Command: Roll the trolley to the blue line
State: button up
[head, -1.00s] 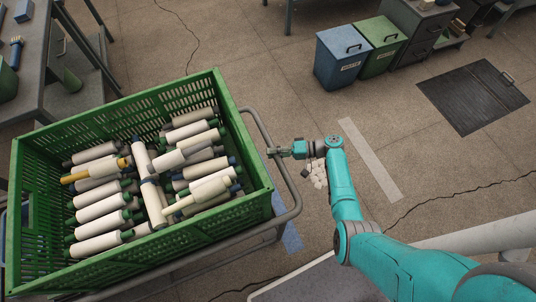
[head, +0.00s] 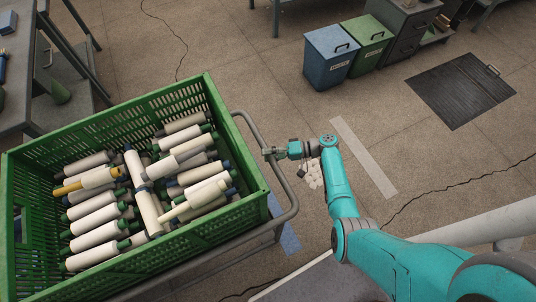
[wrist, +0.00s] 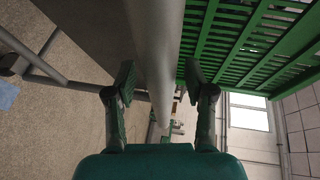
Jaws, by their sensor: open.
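The trolley carries a large green crate full of yarn cones and has a grey tubular handle (head: 292,190) on its right side in the head view. My gripper (head: 268,153) is at this handle. In the wrist view the handle tube (wrist: 158,50) runs between the two spread fingers of my gripper (wrist: 160,82), with a gap on each side. The blue line (head: 289,238) shows on the floor under and beside the handle, partly hidden by it. A bit of blue also shows at the left edge in the wrist view.
The green crate (head: 108,118) sits on the trolley. A pale floor strip (head: 362,158) lies right of my gripper. A blue bin (head: 328,58), a green bin (head: 368,48) and a dark floor mat (head: 460,88) are farther back. A dark cable crosses the floor.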

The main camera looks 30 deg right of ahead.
jog(key=v, duration=1.1)
jog(key=shift+d, duration=0.25)
jog(key=shift+r, duration=0.1)
